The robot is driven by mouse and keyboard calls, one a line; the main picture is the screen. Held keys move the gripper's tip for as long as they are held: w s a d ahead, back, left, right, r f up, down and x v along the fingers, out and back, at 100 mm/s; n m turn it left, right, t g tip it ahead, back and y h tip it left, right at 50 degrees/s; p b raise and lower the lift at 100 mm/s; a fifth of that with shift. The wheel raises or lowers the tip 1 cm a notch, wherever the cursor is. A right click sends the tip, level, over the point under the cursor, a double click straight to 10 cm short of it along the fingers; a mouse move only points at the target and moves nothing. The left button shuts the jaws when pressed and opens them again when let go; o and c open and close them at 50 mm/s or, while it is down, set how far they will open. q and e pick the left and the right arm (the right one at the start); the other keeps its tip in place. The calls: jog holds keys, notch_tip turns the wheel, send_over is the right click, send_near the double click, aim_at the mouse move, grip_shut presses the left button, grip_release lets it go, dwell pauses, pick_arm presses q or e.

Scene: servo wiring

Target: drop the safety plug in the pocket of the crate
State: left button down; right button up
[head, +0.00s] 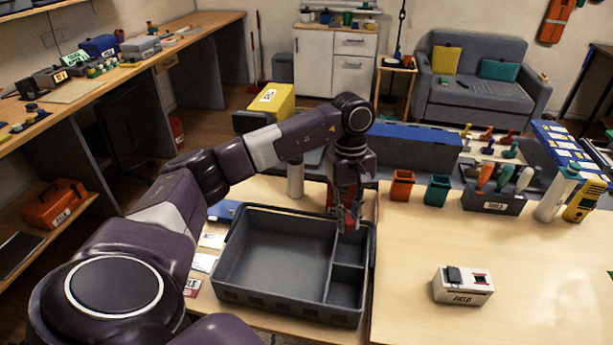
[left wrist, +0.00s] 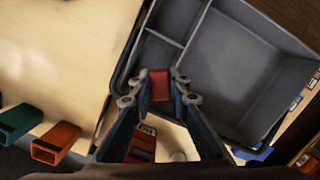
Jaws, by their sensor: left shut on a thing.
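The dark grey crate (head: 290,313) stands on the table, with one large compartment on the left and two small pockets on the right. In the left wrist view the crate (left wrist: 230,105) fills the upper right. My left gripper (head: 348,222) points down at the back right of the crate, at the back small pocket. In the left wrist view, my left gripper (left wrist: 160,98) is shut on the red safety plug (left wrist: 160,84), which shows between the fingertips against that pocket. I cannot tell its height above the pocket floor. My right gripper is not in view.
Orange (head: 402,187) and green (head: 437,190) cups stand right of the crate, behind a white box (head: 463,286). A labelled red thing (left wrist: 142,148) lies behind the crate. A long blue-topped box (head: 415,145) stands further back. The right table front is mostly clear.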

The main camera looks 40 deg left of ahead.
pick_arm(q)
notch_tip(320, 180, down, 2)
jog(key=shift+w+f+b, duration=0.1)
jog(key=shift+w+b, duration=0.05)
jog(key=shift+b, duration=0.15)
jog(key=c, duration=1.8)
grip_release()
jog(key=shift+o, duration=0.3)
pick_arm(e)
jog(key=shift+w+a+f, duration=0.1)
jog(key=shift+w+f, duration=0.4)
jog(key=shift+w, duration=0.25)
pick_arm(q)
jog(key=r, duration=0.4)
jog(key=a+r, duration=0.1)
jog(key=r, duration=0.6)
jog(key=shift+w+a+r, duration=0.25)
jog(key=shift+w+r, duration=0.15)
